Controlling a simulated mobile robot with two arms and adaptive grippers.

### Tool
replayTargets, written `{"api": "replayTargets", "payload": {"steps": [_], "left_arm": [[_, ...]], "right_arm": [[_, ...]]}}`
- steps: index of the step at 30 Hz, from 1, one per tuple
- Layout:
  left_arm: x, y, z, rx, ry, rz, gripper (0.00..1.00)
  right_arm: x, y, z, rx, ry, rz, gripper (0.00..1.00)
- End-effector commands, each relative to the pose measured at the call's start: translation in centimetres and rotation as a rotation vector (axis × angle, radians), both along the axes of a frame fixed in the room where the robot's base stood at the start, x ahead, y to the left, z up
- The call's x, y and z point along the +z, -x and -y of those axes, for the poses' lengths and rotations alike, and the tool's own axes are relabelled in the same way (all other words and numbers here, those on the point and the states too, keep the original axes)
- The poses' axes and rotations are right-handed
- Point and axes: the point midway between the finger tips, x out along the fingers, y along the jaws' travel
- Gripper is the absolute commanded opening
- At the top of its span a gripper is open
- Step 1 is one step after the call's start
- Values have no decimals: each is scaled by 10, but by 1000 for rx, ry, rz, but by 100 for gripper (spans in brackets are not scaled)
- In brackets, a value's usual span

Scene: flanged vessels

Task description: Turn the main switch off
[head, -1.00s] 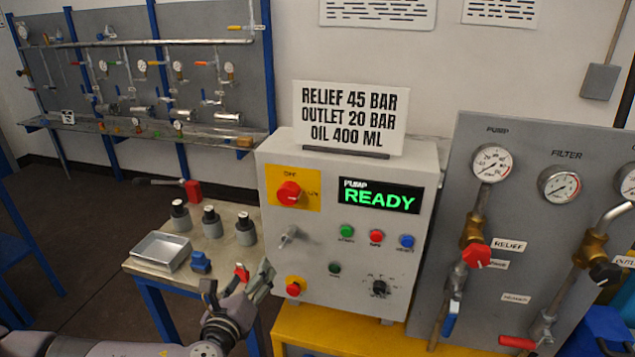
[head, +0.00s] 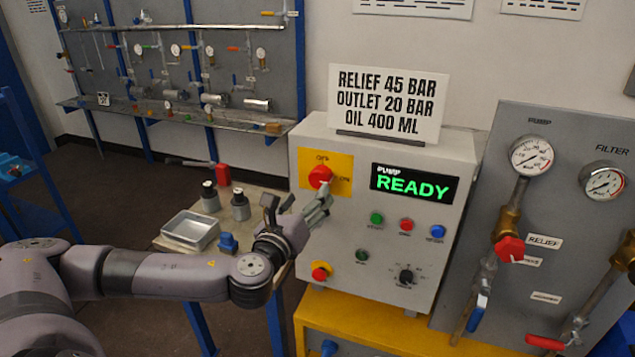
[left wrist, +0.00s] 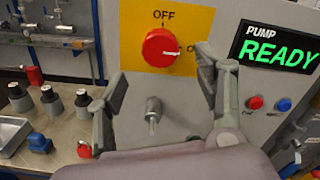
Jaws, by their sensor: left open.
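The main switch (head: 320,177) is a red rotary knob on a yellow plate (head: 341,165) at the upper left of the grey control box (head: 385,260). In the left wrist view the knob (left wrist: 160,47) sits under the printed word OFF, with another label, partly hidden, at its right. My left gripper (head: 300,203) is open and empty, just below and in front of the knob. In the left wrist view its fingers (left wrist: 160,78) stand apart on either side below the knob; contact does not show. My right gripper is not in view.
A metal toggle lever (left wrist: 153,112) sticks out below the knob, between my fingers. A green READY display (head: 413,184) and several buttons are at the right. A red mushroom button (head: 321,271) is lower down. A side table with a tray (head: 190,231) stands at the left.

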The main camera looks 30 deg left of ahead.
Motion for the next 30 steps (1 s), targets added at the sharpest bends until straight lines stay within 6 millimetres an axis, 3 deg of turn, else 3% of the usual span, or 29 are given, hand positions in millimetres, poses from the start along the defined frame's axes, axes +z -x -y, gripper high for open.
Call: {"api": "replayTargets", "payload": {"steps": [6,12,23,30], "left_arm": [[3,-42,-10,0,2,0,63],[1,-62,-15,0,0,0,63],[-1,-67,-16,-2,0,-1,63],[-1,-67,-16,-1,0,-1,47]], "right_arm": [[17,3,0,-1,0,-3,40],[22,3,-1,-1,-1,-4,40],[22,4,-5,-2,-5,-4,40],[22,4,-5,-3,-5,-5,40]]}}
